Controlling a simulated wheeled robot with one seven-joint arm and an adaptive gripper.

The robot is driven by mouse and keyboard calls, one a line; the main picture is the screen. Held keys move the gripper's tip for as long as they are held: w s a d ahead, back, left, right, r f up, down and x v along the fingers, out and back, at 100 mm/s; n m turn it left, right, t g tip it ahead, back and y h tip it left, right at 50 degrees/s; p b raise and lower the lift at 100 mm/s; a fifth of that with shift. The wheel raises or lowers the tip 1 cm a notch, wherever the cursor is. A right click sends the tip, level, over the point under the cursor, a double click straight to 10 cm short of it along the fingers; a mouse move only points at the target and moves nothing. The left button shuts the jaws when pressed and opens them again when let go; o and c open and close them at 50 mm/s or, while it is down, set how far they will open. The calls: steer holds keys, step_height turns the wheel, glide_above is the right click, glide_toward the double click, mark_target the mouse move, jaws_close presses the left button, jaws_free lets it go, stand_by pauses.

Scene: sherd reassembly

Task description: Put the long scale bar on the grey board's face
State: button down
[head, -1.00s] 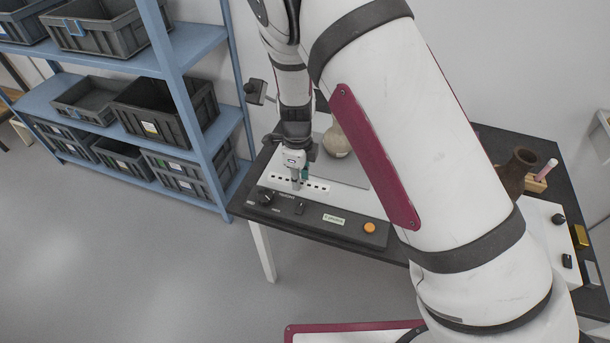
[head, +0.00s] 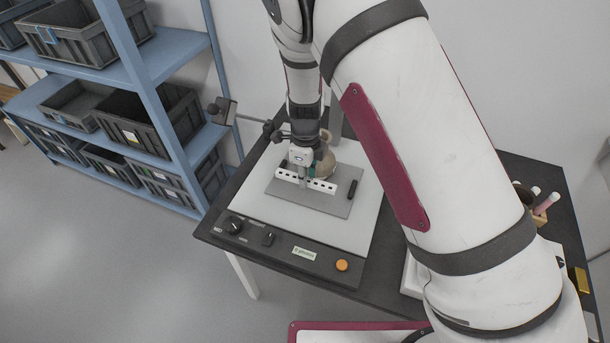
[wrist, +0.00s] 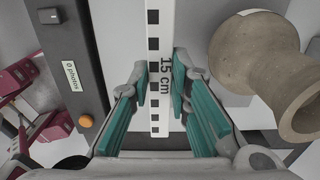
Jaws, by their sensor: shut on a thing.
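The long scale bar (head: 322,186) is white with black squares. In the wrist view the bar (wrist: 154,48) runs up the picture between my teal finger pads and reads "15 cm". My gripper (head: 304,175) is shut on it near its middle; its fingers also show in the wrist view (wrist: 161,80). The grey board (head: 322,205) lies flat on a white base, under the bar. The bar crosses over the board's face, and I cannot tell whether it touches. Part of the board is hidden by my gripper and the bar.
A small black piece (head: 352,189) is at the board's right. A dark control strip (head: 285,248) with knobs and an orange button (head: 342,265) runs along the front.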

mark_target(306, 201)
steer(key=shift+w+d+f, duration=0.1)
steer(key=shift+f, duration=0.2)
step_height(306, 201, down, 2)
steer(key=shift+w+f+b, duration=0.1)
steer(key=shift+b, duration=0.65)
steer(key=shift+f+b, duration=1.35)
steer(key=shift+f, duration=1.5)
steer(key=shift+f, duration=0.1)
steer(key=c, duration=0.9)
jaws_free()
steer(key=shift+c, duration=0.2)
steer(key=shift+r+p, duration=1.85)
steer(key=shift+r, duration=1.65)
